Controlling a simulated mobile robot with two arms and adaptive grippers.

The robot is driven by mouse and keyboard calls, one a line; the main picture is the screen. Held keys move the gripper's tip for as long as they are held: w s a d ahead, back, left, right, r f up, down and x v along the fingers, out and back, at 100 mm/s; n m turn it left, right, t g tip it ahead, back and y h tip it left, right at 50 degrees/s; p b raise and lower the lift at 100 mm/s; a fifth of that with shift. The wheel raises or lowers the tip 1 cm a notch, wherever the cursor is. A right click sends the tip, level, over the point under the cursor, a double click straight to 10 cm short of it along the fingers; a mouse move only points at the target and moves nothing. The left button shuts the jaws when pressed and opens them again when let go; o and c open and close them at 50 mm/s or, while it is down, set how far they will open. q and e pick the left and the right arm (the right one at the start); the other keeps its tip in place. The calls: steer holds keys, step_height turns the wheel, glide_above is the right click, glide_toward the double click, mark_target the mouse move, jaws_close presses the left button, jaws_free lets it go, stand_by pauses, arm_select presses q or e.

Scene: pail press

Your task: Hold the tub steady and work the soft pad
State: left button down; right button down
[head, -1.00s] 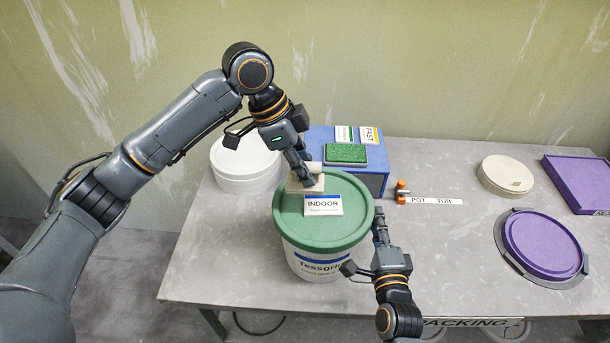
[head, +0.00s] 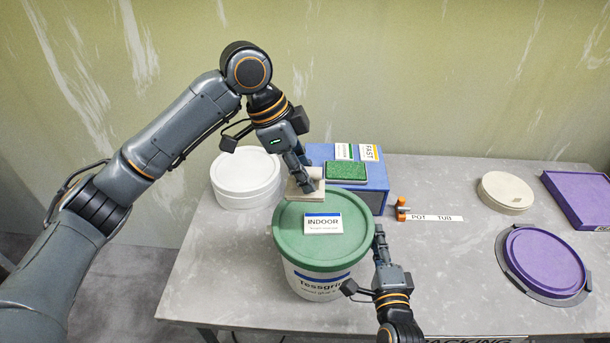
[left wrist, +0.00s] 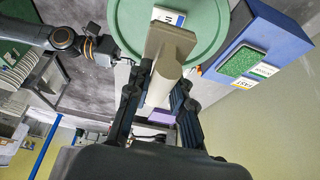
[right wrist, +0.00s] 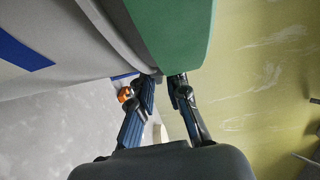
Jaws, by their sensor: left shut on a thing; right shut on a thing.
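The white tub (head: 318,285) stands on the table with its green lid (head: 345,255) on top and an INDOOR label on the lid. My left gripper (head: 302,168) is shut on the handle of the beige soft pad (head: 318,186), at the lid's far edge. The left wrist view shows the pad (left wrist: 172,42) overlapping the green rim; whether it presses there I cannot tell. My right gripper (head: 379,240) is shut at the tub's right side. In the right wrist view its fingertips (right wrist: 165,82) close by the lid edge; the exact contact is hidden.
A blue box (head: 376,190) with a green pad (head: 346,171) stands behind the tub. A white round container (head: 245,178) is at the left. An orange-capped item (head: 401,209), a beige disc (head: 507,190) and purple lids (head: 545,258) lie right. The table's middle right is clear.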

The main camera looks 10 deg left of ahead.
steer(key=c, duration=1.2)
jaws_free()
steer(key=shift+s, duration=0.1)
